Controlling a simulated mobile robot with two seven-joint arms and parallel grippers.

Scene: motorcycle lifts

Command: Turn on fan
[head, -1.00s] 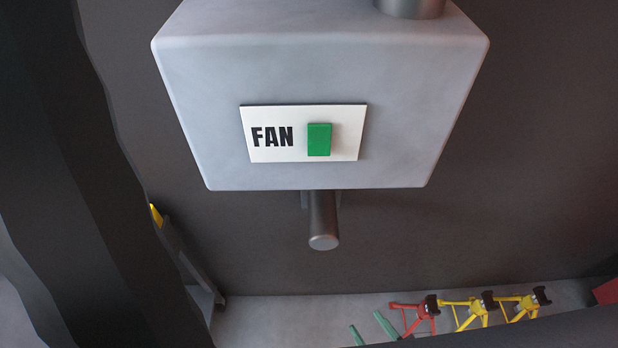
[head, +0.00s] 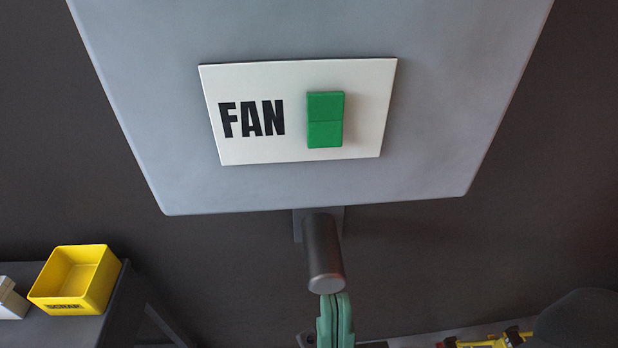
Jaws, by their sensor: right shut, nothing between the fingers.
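The fan switch (head: 325,120) is a green rocker with a crease across its middle, on a white plate (head: 255,150) lettered FAN. The plate is on the front of a large grey box (head: 440,150) in the head view. I cannot tell whether the switch is on or off. My right gripper (head: 336,300) shows at the bottom centre, its teal fingers shut together and empty. It is below the switch and apart from it, its tips just under a dark cylinder in the picture. My left gripper is not in view.
The dark cylinder (head: 322,255) sticks out below the box, between the switch and my right gripper in the picture. A yellow bin (head: 75,280) stands on a dark bench (head: 50,330) at lower left. Yellow stands (head: 490,341) show at lower right. Space before the switch looks clear.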

